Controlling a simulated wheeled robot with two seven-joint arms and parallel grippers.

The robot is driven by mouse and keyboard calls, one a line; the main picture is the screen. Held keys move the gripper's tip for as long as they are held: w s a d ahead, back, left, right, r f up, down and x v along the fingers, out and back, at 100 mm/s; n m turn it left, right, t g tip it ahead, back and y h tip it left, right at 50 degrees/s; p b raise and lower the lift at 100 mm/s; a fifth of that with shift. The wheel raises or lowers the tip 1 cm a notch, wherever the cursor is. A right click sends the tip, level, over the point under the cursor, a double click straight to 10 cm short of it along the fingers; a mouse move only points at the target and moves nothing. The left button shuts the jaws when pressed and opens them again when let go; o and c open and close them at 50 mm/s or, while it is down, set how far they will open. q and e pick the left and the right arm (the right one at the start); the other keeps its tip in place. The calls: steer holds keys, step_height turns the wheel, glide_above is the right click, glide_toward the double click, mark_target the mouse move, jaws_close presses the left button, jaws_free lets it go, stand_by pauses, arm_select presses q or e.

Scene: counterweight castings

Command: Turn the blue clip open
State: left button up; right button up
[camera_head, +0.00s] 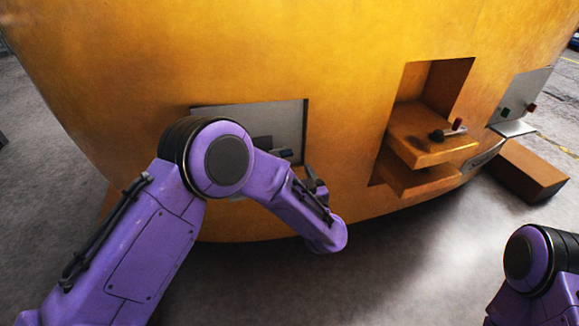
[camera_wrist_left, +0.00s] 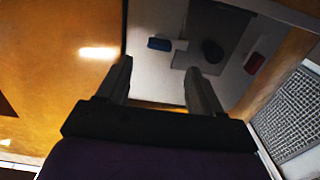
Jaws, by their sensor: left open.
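The blue clip (camera_wrist_left: 159,44) is a small blue piece on a pale grey panel (camera_wrist_left: 145,75) in the left wrist view. A dark plate with a round black knob (camera_wrist_left: 212,51) and a red clip (camera_wrist_left: 254,63) are to its right. My left gripper (camera_wrist_left: 158,66) is open, and its two fingers point at the panel. The blue clip shows just beyond and between the fingertips; I see no contact. My right gripper is out of view.
The panel sits in a large curved orange casting (camera_head: 330,60). To the right are a recess with an orange shelf (camera_head: 425,135) bearing a dark-and-red knob (camera_head: 448,131), another grey panel (camera_head: 520,95), and an orange block (camera_head: 530,172) on the floor. The floor in front is clear.

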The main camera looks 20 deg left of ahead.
mark_target(288, 156)
arm_select(q)
steer(key=x, duration=0.7)
steer(key=shift+w+a+f+b, duration=0.1)
steer(key=shift+w+a+b, duration=0.1)
steer(key=shift+b, duration=0.15)
steer(key=c, duration=1.1)
steer(key=shift+o, duration=0.2)
